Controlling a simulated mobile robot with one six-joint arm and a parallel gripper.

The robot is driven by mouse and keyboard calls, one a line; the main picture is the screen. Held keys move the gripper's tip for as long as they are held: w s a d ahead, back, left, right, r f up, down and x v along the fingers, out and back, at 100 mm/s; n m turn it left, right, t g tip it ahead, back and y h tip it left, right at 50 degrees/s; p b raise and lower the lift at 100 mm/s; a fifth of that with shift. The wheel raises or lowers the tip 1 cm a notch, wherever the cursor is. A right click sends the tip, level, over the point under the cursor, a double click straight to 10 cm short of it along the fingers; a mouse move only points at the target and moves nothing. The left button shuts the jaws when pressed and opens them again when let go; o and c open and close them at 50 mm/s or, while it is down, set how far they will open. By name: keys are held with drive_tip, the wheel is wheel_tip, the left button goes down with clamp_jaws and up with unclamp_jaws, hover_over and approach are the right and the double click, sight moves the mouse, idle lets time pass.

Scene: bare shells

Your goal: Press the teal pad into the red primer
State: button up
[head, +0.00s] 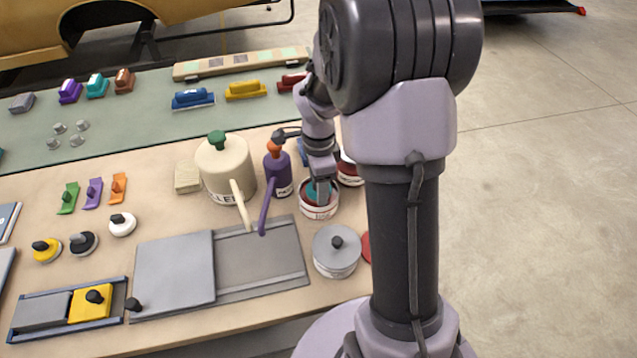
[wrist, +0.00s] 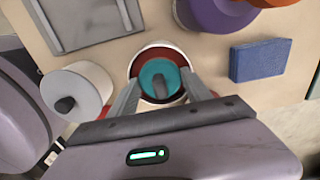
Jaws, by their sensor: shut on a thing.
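Whether the pad touches the primer is hidden.
A grey-lidded tin (head: 336,249) stands in front of the primer tin. A purple bottle (head: 279,172) and a cream can (head: 224,166) with a long spout stand to the left. A blue block (wrist: 260,60) lies close by. Sliding grey panels (head: 175,270) cover the front left.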

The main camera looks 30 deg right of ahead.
wheel_tip(320, 180, up, 7)
drive_tip(key=p, duration=0.5)
drive_tip(key=shift+f, duration=0.1)
idle(0.3)
